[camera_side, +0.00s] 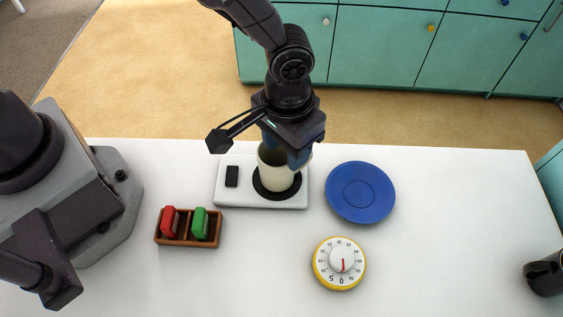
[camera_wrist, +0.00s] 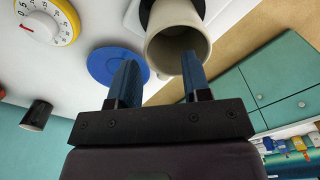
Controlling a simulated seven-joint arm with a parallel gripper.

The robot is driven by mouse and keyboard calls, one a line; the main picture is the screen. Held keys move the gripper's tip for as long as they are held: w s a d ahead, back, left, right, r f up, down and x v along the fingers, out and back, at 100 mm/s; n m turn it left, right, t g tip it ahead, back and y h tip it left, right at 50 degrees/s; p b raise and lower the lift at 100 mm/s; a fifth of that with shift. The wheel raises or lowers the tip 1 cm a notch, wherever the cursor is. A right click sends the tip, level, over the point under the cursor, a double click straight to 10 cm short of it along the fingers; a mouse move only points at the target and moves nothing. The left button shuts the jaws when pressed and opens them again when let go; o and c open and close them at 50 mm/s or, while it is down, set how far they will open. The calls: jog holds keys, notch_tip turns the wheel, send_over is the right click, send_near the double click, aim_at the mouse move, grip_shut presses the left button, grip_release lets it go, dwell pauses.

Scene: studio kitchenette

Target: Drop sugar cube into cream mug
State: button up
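The cream mug (camera_side: 275,177) stands upright on the round black disc of a white warmer (camera_side: 291,202). My gripper (camera_side: 285,154) is right over and beside the mug's rim and hides part of it. In the wrist view, the two blue fingers of my gripper (camera_wrist: 161,64) are spread apart with nothing seen between them. The mug (camera_wrist: 177,41) shows there with its mouth toward the camera, and the right finger overlaps its rim; I cannot tell if they touch. No sugar cube is visible in either view, and the mug's bottom is not clearly seen.
A blue plate (camera_side: 360,191) lies right of the warmer. A yellow-rimmed timer (camera_side: 339,263) is in front of it. A wooden tray (camera_side: 188,242) with a red and a green item stands front left. A black mug (camera_side: 546,274) is at the right edge. The right tabletop is mostly clear.

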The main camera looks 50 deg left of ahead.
notch_tip(320, 180, up, 13)
dwell(0.7)
jog(key=s+a+r+t, duration=0.2)
jog(key=s+a+r, duration=0.1)
jog(key=a, duration=0.4)
jog(key=s+a+r+t, duration=0.1)
jog(key=s+a+r, duration=0.3)
jog(key=a, duration=0.4)
jog(key=s+a+r+t, duration=0.2)
jog(key=s+a+r, duration=0.2)
jog(key=a, duration=0.4)
jog(key=shift+s+r+t, duration=0.25)
jog(key=shift+s+t, duration=0.05)
jog(key=shift+s, duration=0.15)
